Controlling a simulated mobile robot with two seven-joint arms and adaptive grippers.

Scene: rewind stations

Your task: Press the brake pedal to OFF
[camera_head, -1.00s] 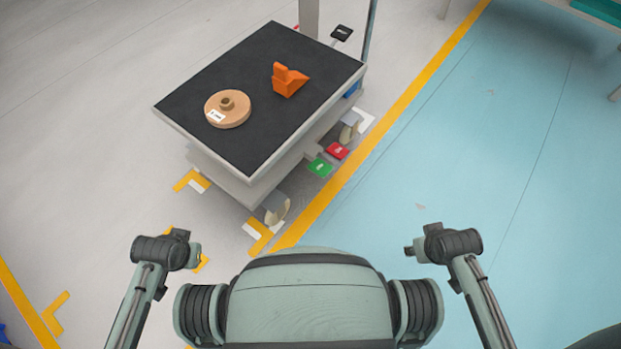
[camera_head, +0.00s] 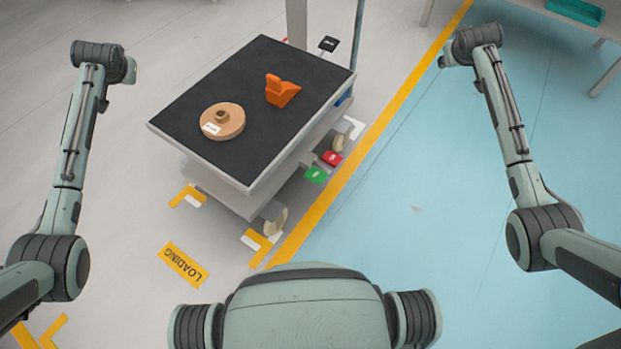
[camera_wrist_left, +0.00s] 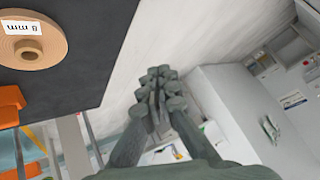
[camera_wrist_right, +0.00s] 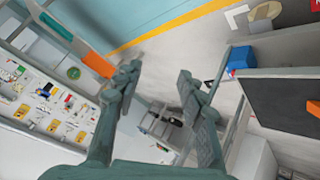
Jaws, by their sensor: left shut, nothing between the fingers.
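A red pedal (camera_head: 332,158) and a green pedal (camera_head: 316,175) sit side by side low at the right side of the cart (camera_head: 260,185) in the head view. Their labels are too small to read. My left gripper (camera_wrist_left: 157,84) is shut and empty in the left wrist view. In the head view the left arm is raised left of the cart, apart from it. My right gripper (camera_wrist_right: 160,80) is open and empty in the right wrist view. In the head view the right arm is raised over the blue floor, right of the cart and away from both pedals.
On the cart's black top lie a tan spool (camera_head: 222,121) and an orange wedge-shaped piece (camera_head: 281,92). A caster (camera_head: 273,218) stands at the near corner. A black pedal (camera_head: 329,44) is behind the cart. Blue floor (camera_head: 400,220) right of the yellow line is clear.

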